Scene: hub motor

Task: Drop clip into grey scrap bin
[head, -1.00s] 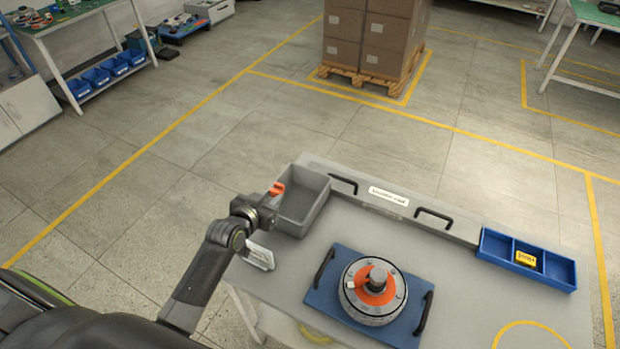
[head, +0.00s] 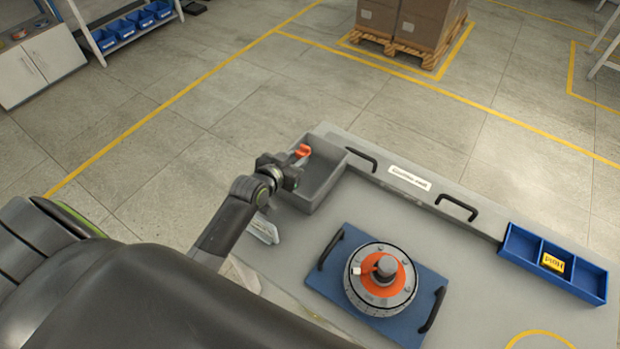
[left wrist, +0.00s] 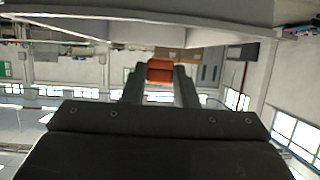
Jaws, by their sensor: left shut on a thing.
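The orange clip (head: 302,151) is held in my left gripper (head: 296,160), which is shut on it. In the left wrist view the clip (left wrist: 160,71) sits between the two dark fingers (left wrist: 160,82). The grey scrap bin (head: 329,187) stands at the table's back left corner. In the head view the gripper and clip overlap the bin's left rim; their exact height above it is hard to tell. The visible part of the bin's inside looks empty. My right gripper is not in view.
A hub motor (head: 381,278) with an orange disc rests on a blue board (head: 426,279) with black handles. A blue divided tray (head: 583,282) holding a yellow box (head: 552,262) is at the right. A white card holder (head: 264,229) stands by the left edge, near my arm.

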